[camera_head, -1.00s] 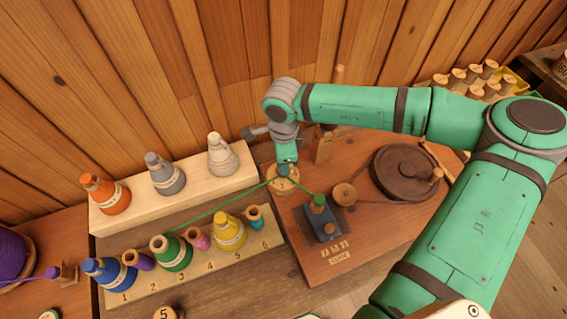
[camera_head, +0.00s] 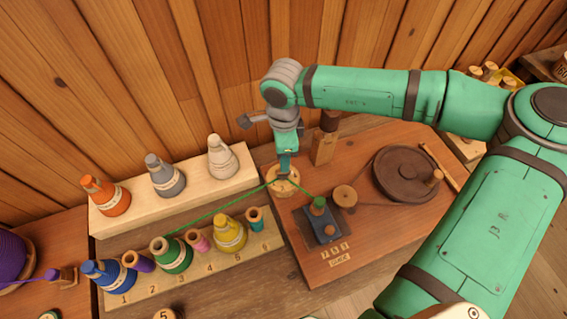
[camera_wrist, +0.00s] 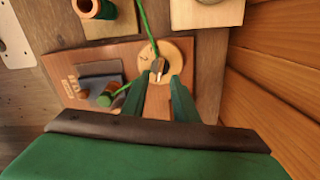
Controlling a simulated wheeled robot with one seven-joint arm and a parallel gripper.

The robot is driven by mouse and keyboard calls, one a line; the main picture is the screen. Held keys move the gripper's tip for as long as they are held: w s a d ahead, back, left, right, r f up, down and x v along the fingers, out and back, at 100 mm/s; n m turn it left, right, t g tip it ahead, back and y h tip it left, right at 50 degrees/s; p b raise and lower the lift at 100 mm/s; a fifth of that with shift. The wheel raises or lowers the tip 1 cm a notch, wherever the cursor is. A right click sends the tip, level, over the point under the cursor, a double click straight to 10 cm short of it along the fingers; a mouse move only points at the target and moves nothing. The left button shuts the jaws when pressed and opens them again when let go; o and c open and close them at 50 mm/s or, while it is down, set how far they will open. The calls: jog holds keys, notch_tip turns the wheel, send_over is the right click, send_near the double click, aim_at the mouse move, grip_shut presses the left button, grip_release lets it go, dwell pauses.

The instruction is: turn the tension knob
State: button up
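The tension knob looks like the round light-wood disc (camera_head: 280,188) on the winding board, with the green thread at it. It also shows in the wrist view (camera_wrist: 181,51), with a small pale and metal piece on its face. My gripper (camera_head: 286,168) points down right over this disc in the head view and hides part of it. In the wrist view my gripper (camera_wrist: 163,76) has its two teal fingers apart, tips at the disc's near edge by the small piece. I see a gap between them; contact with the knob cannot be told.
A dark block with a green-wound spool (camera_head: 319,205) stands close in front of the knob. A small wooden wheel (camera_head: 345,196) and a large dark wheel (camera_head: 405,172) are to the right. A numbered rack (camera_head: 205,262) of coloured spools stands at left. A wooden post (camera_head: 323,148) stands behind.

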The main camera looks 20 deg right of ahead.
notch_tip(320, 180, up, 6)
